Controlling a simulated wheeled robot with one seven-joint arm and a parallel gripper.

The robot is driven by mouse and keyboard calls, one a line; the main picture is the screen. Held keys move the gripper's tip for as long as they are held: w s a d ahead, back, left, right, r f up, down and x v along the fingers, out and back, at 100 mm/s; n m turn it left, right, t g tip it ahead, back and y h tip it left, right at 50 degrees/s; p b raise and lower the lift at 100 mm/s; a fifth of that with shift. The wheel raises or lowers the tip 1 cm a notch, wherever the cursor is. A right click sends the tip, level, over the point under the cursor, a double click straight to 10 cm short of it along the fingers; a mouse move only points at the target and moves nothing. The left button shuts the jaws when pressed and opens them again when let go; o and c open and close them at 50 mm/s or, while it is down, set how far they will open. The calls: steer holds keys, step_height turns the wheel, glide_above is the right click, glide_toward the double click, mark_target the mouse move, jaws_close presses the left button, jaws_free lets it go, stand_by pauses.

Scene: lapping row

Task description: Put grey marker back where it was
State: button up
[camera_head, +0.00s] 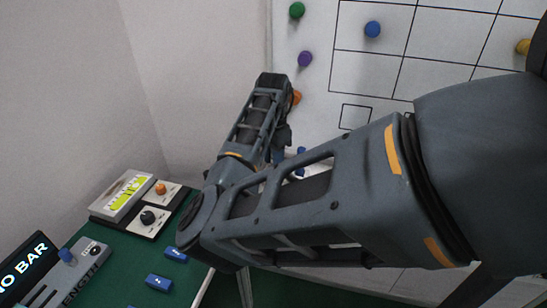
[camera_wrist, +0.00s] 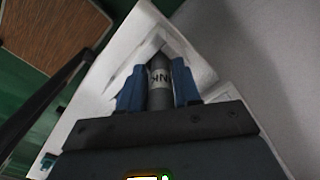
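In the wrist view my gripper (camera_wrist: 159,85) has its two blue fingers on either side of the grey marker (camera_wrist: 160,75). The marker is a dark grey cylinder with a pale band carrying dark letters. The fingers appear to touch it on both sides, so the gripper looks shut on it. A white surface with a raised edge (camera_wrist: 205,72) lies behind the marker; I cannot tell whether the marker touches it. In the head view my own arm hides the gripper's grip and the marker, near the lower left of the whiteboard (camera_head: 350,75).
The whiteboard bears a black grid and green (camera_head: 297,10), purple (camera_head: 305,58), blue (camera_head: 372,29) and yellow (camera_head: 523,46) round magnets. A green table (camera_head: 120,265) at lower left holds a control box (camera_head: 148,222), a grey device (camera_head: 75,272) and small blue blocks (camera_head: 159,282).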

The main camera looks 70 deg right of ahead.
steer(key=o, duration=0.3)
step_height(320, 180, up, 12)
steer(key=shift+r, duration=0.1)
stand_by(0.5)
